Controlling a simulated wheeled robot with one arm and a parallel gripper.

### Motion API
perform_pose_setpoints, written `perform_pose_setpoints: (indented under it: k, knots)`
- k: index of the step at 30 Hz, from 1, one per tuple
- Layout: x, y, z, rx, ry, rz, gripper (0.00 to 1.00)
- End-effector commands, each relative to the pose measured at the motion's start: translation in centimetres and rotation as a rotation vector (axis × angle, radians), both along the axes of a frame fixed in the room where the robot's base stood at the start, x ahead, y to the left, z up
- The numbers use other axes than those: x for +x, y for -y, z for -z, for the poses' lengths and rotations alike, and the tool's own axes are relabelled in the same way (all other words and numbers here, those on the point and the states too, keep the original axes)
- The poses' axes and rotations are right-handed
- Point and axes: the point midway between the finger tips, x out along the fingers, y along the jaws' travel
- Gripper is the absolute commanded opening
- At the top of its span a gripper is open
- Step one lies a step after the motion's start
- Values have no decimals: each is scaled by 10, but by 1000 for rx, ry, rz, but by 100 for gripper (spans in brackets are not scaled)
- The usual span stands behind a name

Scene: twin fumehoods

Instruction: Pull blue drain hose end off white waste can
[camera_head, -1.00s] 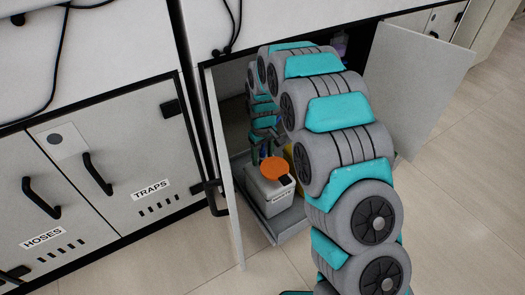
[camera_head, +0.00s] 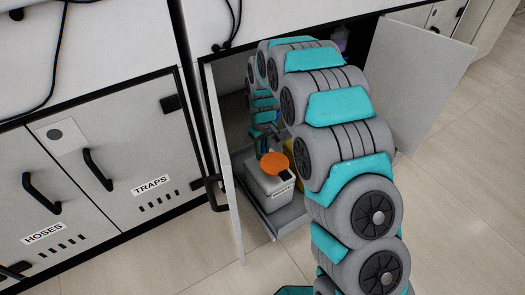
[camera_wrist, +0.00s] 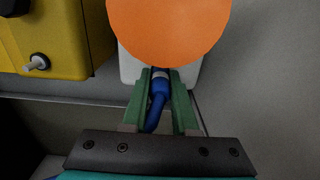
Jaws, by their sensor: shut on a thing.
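The white waste can (camera_head: 262,187) stands on a pull-out tray in the open cabinet, with a label on its front and an orange disc (camera_head: 274,163) over its top. In the wrist view the orange disc (camera_wrist: 168,28) hides most of the can (camera_wrist: 130,68). My gripper (camera_wrist: 161,82) has its green fingers shut on the blue drain hose end (camera_wrist: 158,88), beside the can. A pale ring shows at the hose's upper end; whether it still touches the can is hidden under the disc.
A yellow container (camera_wrist: 60,38) with a pale spout stands close to the can, at left in the wrist view. The grey tray (camera_head: 286,220) sits between open cabinet doors, the left (camera_head: 231,200) and the right (camera_head: 420,80). Floor in front is clear.

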Motion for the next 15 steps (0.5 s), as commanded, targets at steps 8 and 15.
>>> perform_pose_setpoints:
  k: [8,15]
  knots:
    - [0,0,0,0,0,0,0]
    - [0,0,0,0,0,0,0]
